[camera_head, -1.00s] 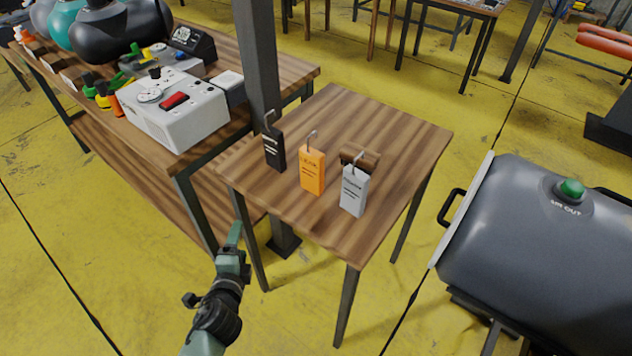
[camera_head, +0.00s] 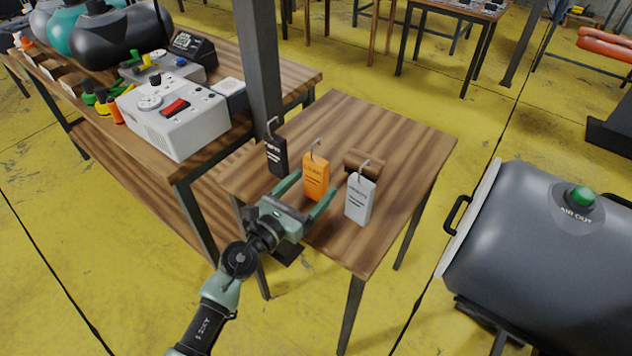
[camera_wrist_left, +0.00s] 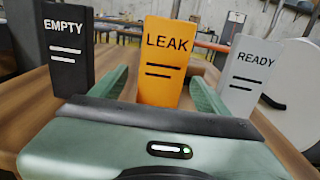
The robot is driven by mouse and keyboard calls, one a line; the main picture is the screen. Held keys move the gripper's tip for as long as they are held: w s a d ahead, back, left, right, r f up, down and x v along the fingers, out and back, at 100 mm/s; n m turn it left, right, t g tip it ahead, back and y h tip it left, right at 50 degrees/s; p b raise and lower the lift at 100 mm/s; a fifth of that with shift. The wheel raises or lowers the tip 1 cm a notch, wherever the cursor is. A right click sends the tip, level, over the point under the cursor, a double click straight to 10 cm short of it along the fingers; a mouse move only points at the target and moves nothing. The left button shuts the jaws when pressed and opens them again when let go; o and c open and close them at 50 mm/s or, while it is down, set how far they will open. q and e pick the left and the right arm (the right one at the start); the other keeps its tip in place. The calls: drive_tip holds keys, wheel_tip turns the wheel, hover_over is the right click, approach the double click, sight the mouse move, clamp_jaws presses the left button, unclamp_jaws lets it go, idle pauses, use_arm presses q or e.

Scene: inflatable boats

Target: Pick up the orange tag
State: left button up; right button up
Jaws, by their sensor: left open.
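The orange tag (camera_head: 316,177) stands upright on the small wooden table (camera_head: 372,117), a metal hook at its top. In the left wrist view the orange tag (camera_wrist_left: 166,62) reads LEAK. A black tag (camera_head: 276,157), reading EMPTY, stands to its left. A grey-white tag (camera_head: 360,198), reading READY, stands to its right. My left gripper (camera_head: 308,192) is open, its two green fingers pointing at the orange tag from the front. In the left wrist view the orange tag shows between the fingers (camera_wrist_left: 158,88); contact cannot be told. My right gripper is not in view.
A wooden block (camera_head: 362,161) lies behind the grey-white tag. A dark post (camera_head: 258,70) rises at the table's back left. A workbench (camera_head: 215,160) with a white control box (camera_head: 178,118) is at left. A large dark tank (camera_head: 545,245) stands at right.

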sight(322, 175)
use_arm(q)
drive_tip(key=x, duration=0.4)
drive_tip(key=shift+w+d+r, duration=0.1)
drive_tip(key=shift+w+d, duration=0.1)
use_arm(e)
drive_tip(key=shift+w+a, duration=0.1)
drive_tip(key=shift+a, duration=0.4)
use_arm(q)
drive_tip(key=shift+c, duration=0.3)
drive_tip(key=c, duration=1.4)
drive_tip(key=shift+c, duration=0.2)
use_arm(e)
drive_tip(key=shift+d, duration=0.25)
use_arm(q)
drive_tip(key=shift+r, duration=0.15)
